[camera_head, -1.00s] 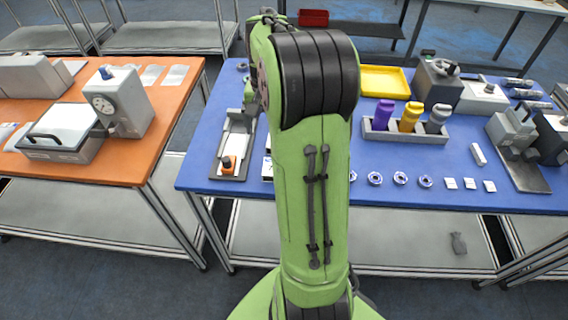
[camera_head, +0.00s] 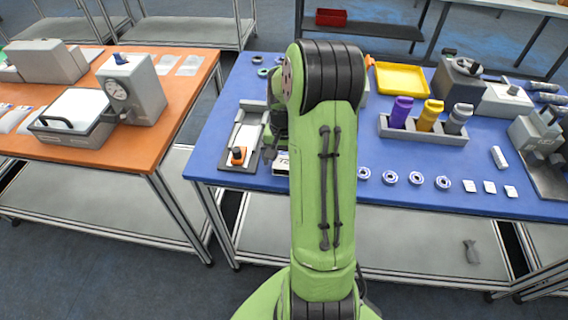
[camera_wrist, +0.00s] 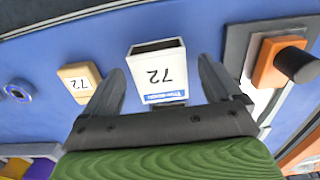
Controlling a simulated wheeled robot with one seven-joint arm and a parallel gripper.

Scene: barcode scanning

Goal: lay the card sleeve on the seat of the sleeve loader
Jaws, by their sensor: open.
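The card sleeve, a white open-ended box printed "72" with a blue strip (camera_wrist: 158,70), lies on the blue table. In the wrist view it shows between the fingers of my gripper (camera_wrist: 160,66), which is open, with a gap on each side. In the head view the sleeve (camera_head: 282,161) is partly hidden by my arm, and my gripper (camera_head: 272,146) is mostly hidden too. What looks like the sleeve loader, a grey fixture with a pale bed (camera_head: 244,137) and an orange block with a black knob (camera_wrist: 285,62), stands just beside the sleeve. Its seat is not clearly seen.
A tan block labelled "72" (camera_wrist: 78,83) and a ring (camera_wrist: 18,90) lie beside the sleeve. A grey bottle rack (camera_head: 425,134), a yellow tray (camera_head: 405,78) and small white cards (camera_head: 490,187) are farther right. An orange table (camera_head: 90,152) stands left, across a gap.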

